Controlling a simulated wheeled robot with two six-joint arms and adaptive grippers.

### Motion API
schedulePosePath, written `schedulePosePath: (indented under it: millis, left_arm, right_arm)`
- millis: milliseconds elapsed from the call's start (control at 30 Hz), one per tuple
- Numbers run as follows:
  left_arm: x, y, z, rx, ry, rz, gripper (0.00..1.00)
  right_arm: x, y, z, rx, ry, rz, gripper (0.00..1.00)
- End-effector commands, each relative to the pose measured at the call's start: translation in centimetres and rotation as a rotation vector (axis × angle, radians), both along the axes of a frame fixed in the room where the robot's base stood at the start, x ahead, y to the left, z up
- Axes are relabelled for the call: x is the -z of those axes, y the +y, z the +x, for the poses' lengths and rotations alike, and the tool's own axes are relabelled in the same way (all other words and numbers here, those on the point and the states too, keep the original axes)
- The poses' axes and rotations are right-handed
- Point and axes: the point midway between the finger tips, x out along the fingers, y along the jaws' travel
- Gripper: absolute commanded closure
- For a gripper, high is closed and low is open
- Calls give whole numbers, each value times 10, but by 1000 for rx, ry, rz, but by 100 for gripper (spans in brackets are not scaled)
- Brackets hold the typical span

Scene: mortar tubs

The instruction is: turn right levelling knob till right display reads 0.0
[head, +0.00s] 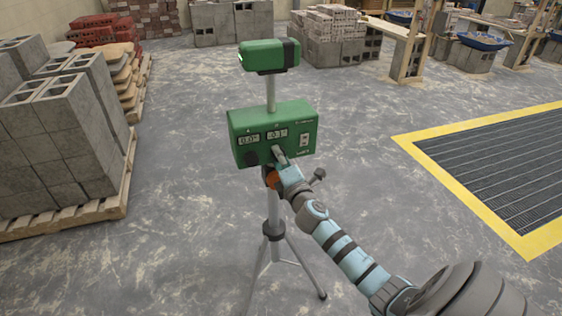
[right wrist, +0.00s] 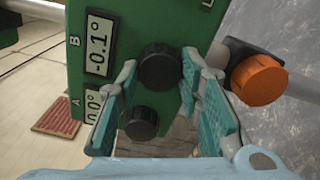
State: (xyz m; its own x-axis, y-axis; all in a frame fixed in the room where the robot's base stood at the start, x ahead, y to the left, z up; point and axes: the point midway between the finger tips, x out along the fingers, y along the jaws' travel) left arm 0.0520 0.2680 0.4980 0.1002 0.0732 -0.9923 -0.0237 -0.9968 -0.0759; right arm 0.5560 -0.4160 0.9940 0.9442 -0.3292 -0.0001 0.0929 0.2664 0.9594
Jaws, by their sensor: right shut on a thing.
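A green levelling box (head: 245,128) stands on a tripod (head: 274,230). Its left display (head: 249,139) reads 0.0° and its right display (head: 277,134) reads -0.1°. In the right wrist view the display marked B (right wrist: 98,42) also reads -0.1°. The right knob (right wrist: 160,68), black and round, sits between the fingers of my right gripper (head: 279,155), which is shut on it. In the head view the gripper hides this knob. The left knob (head: 251,157) is free; it shows below the held knob in the wrist view (right wrist: 140,122). My left gripper is not in view.
An orange knob (right wrist: 258,80) sits just right of my right gripper's fingers. A green instrument head (head: 268,56) tops the post above the box. Concrete blocks on a pallet (head: 110,205) stand at left. A yellow-edged floor grate (head: 500,165) lies at right. Floor around the tripod is clear.

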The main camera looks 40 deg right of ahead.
Motion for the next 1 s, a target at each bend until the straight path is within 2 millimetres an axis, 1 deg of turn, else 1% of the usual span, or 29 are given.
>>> schedulePosePath:
  millis: [200,433,633,1000]
  left_arm:
    - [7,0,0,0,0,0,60]
    - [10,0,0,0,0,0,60]
    - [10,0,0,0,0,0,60]
    - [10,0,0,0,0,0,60]
  right_arm:
    - [1,0,0,1,-48,141,95]
    - [1,0,0,2,-80,236,95]
    - [0,0,0,2,-91,267,95]
    - [0,0,0,2,-92,271,95]
